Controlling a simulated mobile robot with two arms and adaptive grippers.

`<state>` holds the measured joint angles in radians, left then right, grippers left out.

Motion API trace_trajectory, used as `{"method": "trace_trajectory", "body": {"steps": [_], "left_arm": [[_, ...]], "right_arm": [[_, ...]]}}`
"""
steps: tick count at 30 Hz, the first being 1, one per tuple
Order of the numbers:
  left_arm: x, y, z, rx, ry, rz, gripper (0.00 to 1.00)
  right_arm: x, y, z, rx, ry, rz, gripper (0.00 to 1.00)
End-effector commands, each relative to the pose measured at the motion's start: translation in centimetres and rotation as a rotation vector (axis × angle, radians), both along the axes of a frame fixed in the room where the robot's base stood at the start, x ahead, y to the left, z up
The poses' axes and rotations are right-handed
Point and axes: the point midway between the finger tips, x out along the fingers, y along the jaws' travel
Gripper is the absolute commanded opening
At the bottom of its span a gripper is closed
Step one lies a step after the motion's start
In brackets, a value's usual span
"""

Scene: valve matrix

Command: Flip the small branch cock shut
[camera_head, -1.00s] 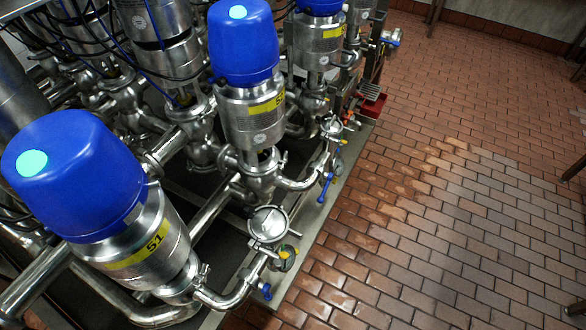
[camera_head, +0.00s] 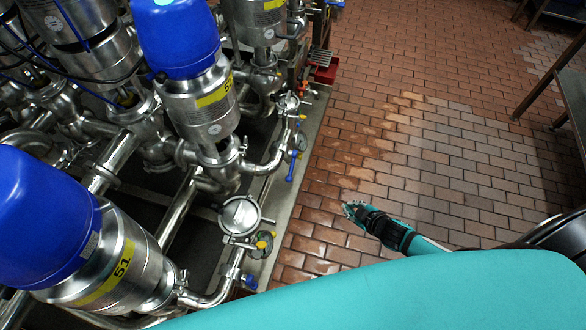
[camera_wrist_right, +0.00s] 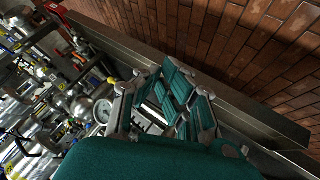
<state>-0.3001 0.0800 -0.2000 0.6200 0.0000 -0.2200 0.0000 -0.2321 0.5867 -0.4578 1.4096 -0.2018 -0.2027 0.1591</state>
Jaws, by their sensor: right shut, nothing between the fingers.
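Small cocks sit on the pipe ends along the right edge of the valve skid. One has a long blue handle (camera_head: 291,167) by the middle valve. A small blue handle (camera_head: 250,282) sits on the nearest pipe bend, beside a small yellow knob (camera_head: 262,244). I cannot tell which is the branch cock. My right gripper (camera_head: 349,209) is shut and empty, over the tiled floor to the right of the skid, apart from the cocks. In the right wrist view its teal-padded fingers (camera_wrist_right: 168,104) show with nothing between them. My left gripper is not in view.
A round steel fitting (camera_head: 239,215) stands beside the yellow knob. A steel sill (camera_head: 283,205) edges the skid. A red tray (camera_head: 325,75) is farther back. The brick floor (camera_head: 420,150) is clear; a table (camera_head: 560,70) stands right.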

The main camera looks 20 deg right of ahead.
Motion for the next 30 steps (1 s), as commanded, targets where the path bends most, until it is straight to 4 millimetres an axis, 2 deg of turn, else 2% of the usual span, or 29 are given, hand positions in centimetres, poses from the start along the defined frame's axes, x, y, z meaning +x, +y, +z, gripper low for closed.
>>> {"method": "trace_trajectory", "body": {"steps": [1, 3, 6, 9, 12, 15, 18, 30], "left_arm": [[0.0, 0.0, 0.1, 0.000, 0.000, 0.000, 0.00], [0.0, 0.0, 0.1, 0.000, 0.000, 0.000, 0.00], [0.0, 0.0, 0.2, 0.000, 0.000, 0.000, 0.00], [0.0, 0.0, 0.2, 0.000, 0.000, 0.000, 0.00], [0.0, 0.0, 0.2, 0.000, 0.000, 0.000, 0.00], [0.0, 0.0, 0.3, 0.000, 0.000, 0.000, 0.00], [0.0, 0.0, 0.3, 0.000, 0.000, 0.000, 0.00], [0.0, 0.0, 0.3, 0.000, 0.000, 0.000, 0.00]], "right_arm": [[1.4, 1.0, 3.1, -0.006, -0.057, 0.071, 0.00], [2.6, 2.9, 7.1, -0.007, -0.125, 0.162, 0.00], [3.0, 5.6, 11.8, -0.002, -0.200, 0.278, 0.00], [2.5, 8.0, 15.5, 0.008, -0.253, 0.372, 0.00], [1.8, 9.7, 18.0, 0.019, -0.286, 0.435, 0.00], [1.3, 10.6, 19.4, 0.025, -0.305, 0.472, 0.00], [1.1, 11.0, 19.9, 0.029, -0.311, 0.485, 0.00], [1.4, 11.2, 19.8, 0.031, -0.312, 0.484, 0.00]]}}
